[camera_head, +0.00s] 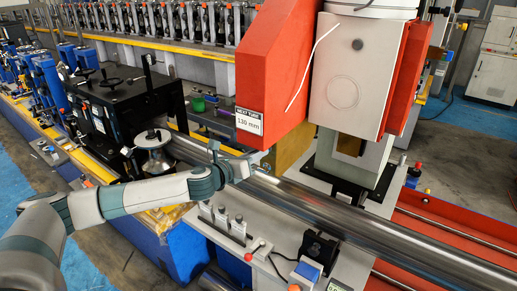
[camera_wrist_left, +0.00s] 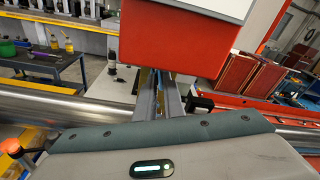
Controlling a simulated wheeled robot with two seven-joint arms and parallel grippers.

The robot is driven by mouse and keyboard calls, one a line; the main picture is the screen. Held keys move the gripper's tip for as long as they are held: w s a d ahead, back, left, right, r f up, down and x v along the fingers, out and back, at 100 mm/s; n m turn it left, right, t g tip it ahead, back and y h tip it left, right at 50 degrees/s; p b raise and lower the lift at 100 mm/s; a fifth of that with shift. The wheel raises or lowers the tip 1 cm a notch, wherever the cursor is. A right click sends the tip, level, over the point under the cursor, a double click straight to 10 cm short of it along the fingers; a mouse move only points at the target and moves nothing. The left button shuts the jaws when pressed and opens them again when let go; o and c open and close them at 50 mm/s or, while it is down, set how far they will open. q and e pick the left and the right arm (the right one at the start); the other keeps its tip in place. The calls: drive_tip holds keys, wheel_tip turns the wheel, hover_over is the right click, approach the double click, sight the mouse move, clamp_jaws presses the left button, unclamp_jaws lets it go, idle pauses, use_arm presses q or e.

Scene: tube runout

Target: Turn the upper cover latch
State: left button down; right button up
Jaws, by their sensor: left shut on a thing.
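The red cover (camera_head: 278,70) hangs over the steel tube in the head view, with a "130 mm" label on its side. Its lower front shows large in the wrist view (camera_wrist_left: 172,45). My left gripper (camera_head: 262,155) is at the cover's lower edge, just above the tube. In the wrist view my left gripper's fingers (camera_wrist_left: 159,88) point away, close together, and reach under the cover's edge. They are shut on a small part there, seemingly the upper cover latch, which is mostly hidden by the fingers and the cover. My right gripper is not in view.
The steel tube (camera_head: 350,222) runs diagonally below my left gripper. A grey housing (camera_head: 355,85) stands right of the cover. A black clamp block (camera_head: 318,247) and levers (camera_head: 222,217) sit near the tube. A black machine (camera_head: 125,115) stands at left.

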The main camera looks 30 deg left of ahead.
use_arm(q)
drive_tip(key=m, duration=0.2)
drive_tip(key=shift+m+y, duration=0.3)
drive_tip(key=shift+m, duration=0.1)
drive_tip(key=c, duration=1.8)
unclamp_jaws()
drive_tip(key=shift+c, duration=0.2)
drive_tip(key=shift+s, duration=0.15)
drive_tip(key=shift+f+v, duration=0.2)
drive_tip(key=shift+v, duration=1.2)
drive_tip(key=shift+f+v, duration=0.25)
drive_tip(key=shift+v, duration=1.2)
drive_tip(key=shift+s, duration=0.1)
